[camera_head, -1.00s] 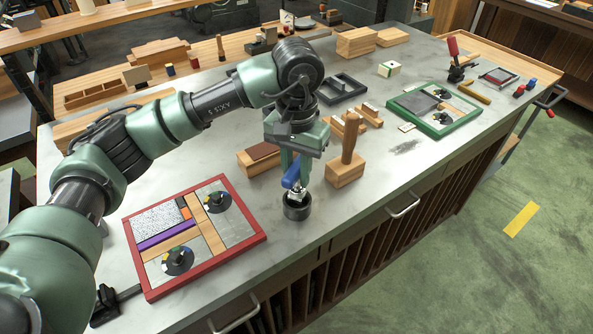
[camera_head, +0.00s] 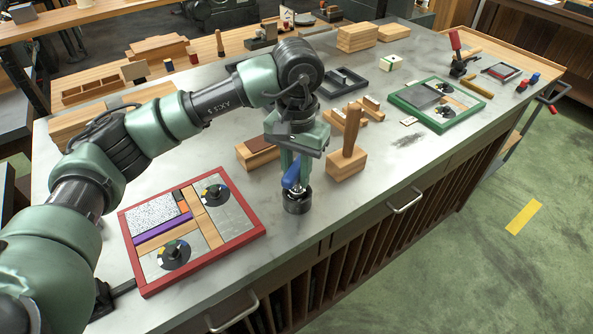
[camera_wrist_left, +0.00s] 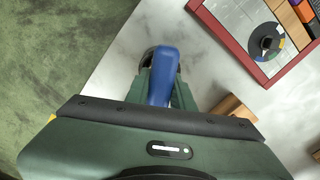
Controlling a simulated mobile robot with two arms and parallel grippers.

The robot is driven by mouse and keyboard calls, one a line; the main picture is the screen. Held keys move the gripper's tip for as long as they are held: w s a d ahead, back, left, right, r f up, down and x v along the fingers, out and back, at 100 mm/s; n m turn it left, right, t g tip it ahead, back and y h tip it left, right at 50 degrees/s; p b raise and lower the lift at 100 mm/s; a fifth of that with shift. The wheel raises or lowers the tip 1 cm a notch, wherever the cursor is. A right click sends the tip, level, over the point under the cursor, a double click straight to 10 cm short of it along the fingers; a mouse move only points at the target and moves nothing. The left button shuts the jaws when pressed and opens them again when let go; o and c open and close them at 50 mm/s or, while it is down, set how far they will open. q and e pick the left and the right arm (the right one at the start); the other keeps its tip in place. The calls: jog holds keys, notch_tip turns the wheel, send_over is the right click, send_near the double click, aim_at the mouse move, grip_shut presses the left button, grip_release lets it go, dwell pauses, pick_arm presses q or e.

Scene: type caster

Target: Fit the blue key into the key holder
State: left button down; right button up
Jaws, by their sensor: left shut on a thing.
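My left gripper (camera_head: 293,168) points down over the near edge of the workbench and is shut on the blue key (camera_head: 292,176). The key's blue handle is between the fingers, and a metallic part shows below it at the top of the key holder. The key holder (camera_head: 298,205) is a dark round cup standing on the bench directly under the gripper. The key appears to reach into its mouth; how deep cannot be told. In the left wrist view the blue key (camera_wrist_left: 161,75) hides most of the holder (camera_wrist_left: 147,57). My right gripper is not in view.
A red-framed board (camera_head: 256,236) lies left of the holder. A wooden block with an upright peg (camera_head: 346,163) stands close on the right, and a wooden box (camera_head: 257,153) is behind. A green-framed board (camera_head: 440,126) lies farther right. The bench's front edge is near.

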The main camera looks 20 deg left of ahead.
pick_arm(q)
jog(key=shift+f+b, duration=0.3)
jog(key=shift+f, duration=0.1)
jog(key=c, duration=1.1)
grip_release()
notch_tip(320, 180, up, 8)
jog(key=shift+f+b, duration=0.1)
jog(key=shift+b, duration=0.6)
